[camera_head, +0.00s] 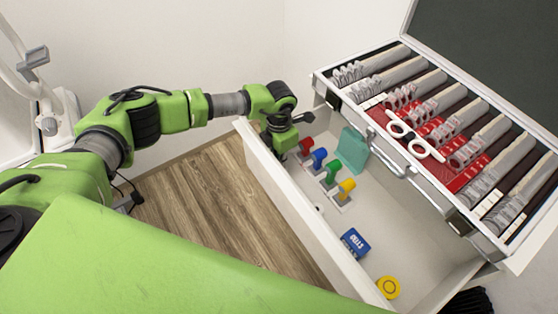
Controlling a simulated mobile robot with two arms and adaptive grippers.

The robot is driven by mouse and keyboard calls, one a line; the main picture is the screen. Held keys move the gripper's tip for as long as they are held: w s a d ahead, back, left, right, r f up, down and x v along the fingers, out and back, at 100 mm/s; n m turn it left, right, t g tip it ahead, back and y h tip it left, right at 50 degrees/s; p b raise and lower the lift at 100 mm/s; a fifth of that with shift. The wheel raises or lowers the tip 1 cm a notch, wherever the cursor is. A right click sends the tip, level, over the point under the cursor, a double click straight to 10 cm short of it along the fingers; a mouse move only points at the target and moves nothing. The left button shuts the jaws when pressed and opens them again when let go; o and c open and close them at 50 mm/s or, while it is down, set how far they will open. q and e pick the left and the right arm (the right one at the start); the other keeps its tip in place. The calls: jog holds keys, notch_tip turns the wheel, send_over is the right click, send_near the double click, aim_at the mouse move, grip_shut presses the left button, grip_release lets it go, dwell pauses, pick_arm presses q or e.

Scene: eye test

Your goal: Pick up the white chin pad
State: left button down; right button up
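I cannot surely make out a white chin pad. Small white pieces show under the coloured items in the open white drawer (415,262), but I cannot tell what they are. My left arm reaches in from the left, and its end is at the drawer's far left corner. My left gripper (292,148) is mostly hidden there by the wrist and the drawer front, close to a red item (306,145). Its fingers cannot be made out. A dark ribbed part shows at the bottom right edge; I cannot tell whether it belongs to my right arm.
The drawer holds blue (319,158), green (333,172) and yellow (347,187) items in a row, a teal block (352,147), a blue box (355,242) and a yellow ring (388,287). An open lens case (400,165) with red-handled lenses and white-rimmed glasses (416,139) overhangs the right side.

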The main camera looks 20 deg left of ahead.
pick_arm(q)
jog(key=shift+r+p, duration=1.05)
jog(key=shift+r, duration=0.65)
